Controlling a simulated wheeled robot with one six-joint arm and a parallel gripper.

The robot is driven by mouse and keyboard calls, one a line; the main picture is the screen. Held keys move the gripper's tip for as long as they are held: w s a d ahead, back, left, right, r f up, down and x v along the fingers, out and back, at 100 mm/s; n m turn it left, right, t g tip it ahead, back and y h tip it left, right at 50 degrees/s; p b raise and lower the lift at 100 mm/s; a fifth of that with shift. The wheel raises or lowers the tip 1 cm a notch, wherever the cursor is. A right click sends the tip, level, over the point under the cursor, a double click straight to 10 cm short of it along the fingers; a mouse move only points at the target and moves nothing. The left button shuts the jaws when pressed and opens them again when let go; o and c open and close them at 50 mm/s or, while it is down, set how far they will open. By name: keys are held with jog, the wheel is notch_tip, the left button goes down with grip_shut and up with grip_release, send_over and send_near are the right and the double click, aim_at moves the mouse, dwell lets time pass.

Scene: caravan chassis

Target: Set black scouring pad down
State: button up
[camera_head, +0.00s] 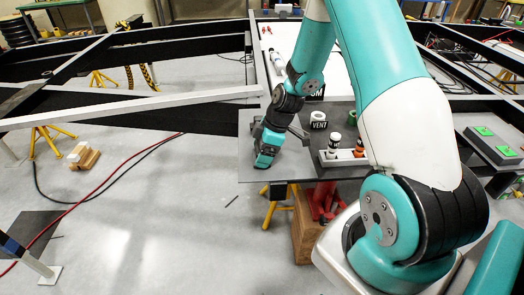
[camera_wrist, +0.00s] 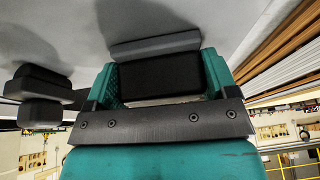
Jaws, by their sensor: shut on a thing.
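The black scouring pad (camera_wrist: 160,75) shows in the wrist view as a dark block between the teal fingers of my gripper (camera_wrist: 160,78). My gripper is shut on it. In the head view my gripper (camera_head: 267,157) points down at the left part of the dark grey tabletop (camera_head: 252,122), close to its front left edge. The pad is hidden there by the gripper. A grey bar (camera_wrist: 155,45) lies just beyond the pad in the wrist view. I cannot tell whether the pad touches the tabletop.
A grey holder (camera_head: 343,160) with small bottles stands right of my gripper. A white ring-shaped item (camera_head: 318,115) stands behind it, by a VENT label (camera_head: 319,125). Dark blocks (camera_wrist: 38,95) show at left in the wrist view. The tabletop's left edge is near.

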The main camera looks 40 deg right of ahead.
jog(key=o, duration=1.1)
jog(key=shift+f, duration=0.1)
jog(key=v, duration=1.2)
jog(key=s+a+r+m, duration=0.1)
jog(key=s+a+r, duration=0.25)
jog(key=a, duration=0.45)
jog(key=s+a+r+m, duration=0.1)
jog(key=s+a+r, duration=0.1)
jog(key=a+r, duration=0.4)
jog(key=s+a+r+m+g, duration=0.2)
jog(key=s+a+r, duration=0.1)
jog(key=s+a, duration=0.9)
jog(key=s, duration=0.3)
jog(key=shift+r, duration=0.4)
